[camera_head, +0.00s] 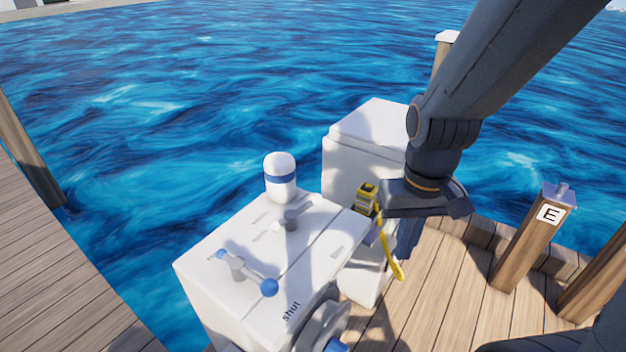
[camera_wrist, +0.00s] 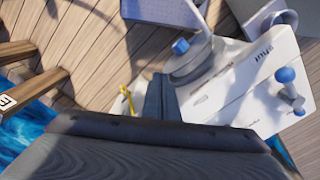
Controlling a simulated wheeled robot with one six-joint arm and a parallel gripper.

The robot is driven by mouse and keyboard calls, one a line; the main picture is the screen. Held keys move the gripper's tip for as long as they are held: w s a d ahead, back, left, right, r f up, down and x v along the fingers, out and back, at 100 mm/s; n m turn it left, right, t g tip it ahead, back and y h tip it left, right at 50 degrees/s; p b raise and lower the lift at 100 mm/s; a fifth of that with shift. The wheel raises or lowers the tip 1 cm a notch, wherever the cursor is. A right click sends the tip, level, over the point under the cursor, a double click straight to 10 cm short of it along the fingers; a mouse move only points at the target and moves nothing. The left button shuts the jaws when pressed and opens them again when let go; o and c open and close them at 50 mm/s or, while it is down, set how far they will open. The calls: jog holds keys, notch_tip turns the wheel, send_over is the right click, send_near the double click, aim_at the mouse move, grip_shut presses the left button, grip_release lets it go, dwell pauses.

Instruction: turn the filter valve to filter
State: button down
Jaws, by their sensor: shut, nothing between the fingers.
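A white box (camera_head: 215,270) carries a lever with blue ball ends (camera_head: 245,271) on its top, near the word "shut". The lever also shows in the wrist view (camera_wrist: 290,90). Behind it on the box is a small grey knob (camera_head: 291,219), beside a white canister with a blue band (camera_head: 281,178). No label that I can read says "filter", so I cannot tell which fitting is the filter valve. My gripper (camera_head: 406,240) is shut and empty, pointing down to the right of the box, apart from these fittings. Its fingers (camera_wrist: 163,97) show in the wrist view.
A grey wheel with a blue knob (camera_wrist: 190,62) is on the box's side. A yellow device (camera_head: 366,197) with a hanging yellow strap is close to my gripper. A taller white box (camera_head: 370,130) stands behind. A post marked E (camera_head: 530,240) stands right; water surrounds the dock.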

jog(key=w+a+r+t+p, duration=0.2)
jog(key=w+a, duration=0.5)
jog(key=w, duration=0.5)
jog(key=w+a+r+n+t+p, duration=0.1)
jog(key=w+a+r+p, duration=0.1)
jog(key=w+a+r, duration=0.3)
jog(key=w+a, duration=0.3)
jog(key=w, duration=0.3)
jog(key=shift+w+a+r+n+t+y+p, duration=0.15)
jog(key=shift+w+a+n+t+y+p, duration=0.15)
jog(key=shift+w+t+p, duration=0.1)
